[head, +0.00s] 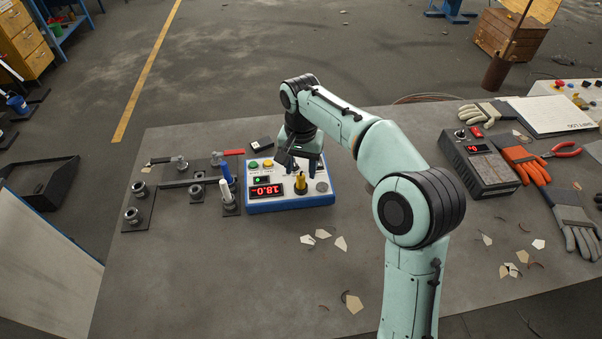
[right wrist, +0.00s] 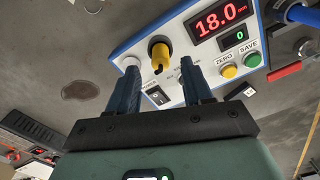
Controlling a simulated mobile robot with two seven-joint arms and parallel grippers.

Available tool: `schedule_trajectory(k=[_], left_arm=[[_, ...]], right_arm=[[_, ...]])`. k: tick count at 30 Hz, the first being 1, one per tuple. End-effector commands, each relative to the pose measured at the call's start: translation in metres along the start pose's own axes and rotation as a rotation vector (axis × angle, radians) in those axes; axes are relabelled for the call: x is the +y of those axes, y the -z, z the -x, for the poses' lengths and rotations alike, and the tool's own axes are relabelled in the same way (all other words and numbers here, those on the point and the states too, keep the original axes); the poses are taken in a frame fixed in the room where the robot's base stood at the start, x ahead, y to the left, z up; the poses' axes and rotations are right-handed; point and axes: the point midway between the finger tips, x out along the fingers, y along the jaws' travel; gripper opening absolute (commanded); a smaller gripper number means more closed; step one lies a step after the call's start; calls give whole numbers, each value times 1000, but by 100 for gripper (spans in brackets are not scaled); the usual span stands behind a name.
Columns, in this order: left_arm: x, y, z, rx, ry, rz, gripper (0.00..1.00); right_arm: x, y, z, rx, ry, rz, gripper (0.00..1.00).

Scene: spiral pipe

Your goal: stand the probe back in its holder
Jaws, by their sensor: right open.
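A yellow upright piece (head: 300,184), which looks like the probe, stands in a dark round socket on the sloped panel of a blue and white gauge box (head: 262,206). In the right wrist view the yellow piece (right wrist: 159,54) has a dark tip and lies just beyond the fingertips, between their lines. My right gripper (head: 303,164) is over the box, and its blue fingers (right wrist: 158,84) are apart with nothing between them. The box display (right wrist: 221,19) reads 18.0. My left gripper is not in view.
A black box (head: 262,142) lies behind. A grey meter (head: 480,168), gloves and red pliers are at right.

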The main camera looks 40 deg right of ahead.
Motion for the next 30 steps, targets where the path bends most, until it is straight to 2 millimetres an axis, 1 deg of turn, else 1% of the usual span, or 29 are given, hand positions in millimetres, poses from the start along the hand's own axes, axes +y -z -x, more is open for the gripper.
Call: schedule_trajectory(k=[1, 6, 9, 12, 16, 30], left_arm=[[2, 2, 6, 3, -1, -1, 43], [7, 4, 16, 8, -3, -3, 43], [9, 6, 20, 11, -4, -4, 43], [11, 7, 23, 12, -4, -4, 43], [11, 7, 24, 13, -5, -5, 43], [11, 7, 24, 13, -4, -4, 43]], right_arm=[[-2, 1, 16, 4, 4, 1, 50], [-1, 1, 51, 3, 3, 1, 50], [-1, 0, 66, 2, 2, 1, 50], [-1, 0, 74, 1, 1, 2, 50], [0, 0, 79, 0, 0, 2, 50], [0, 0, 78, 0, -1, 1, 50]])
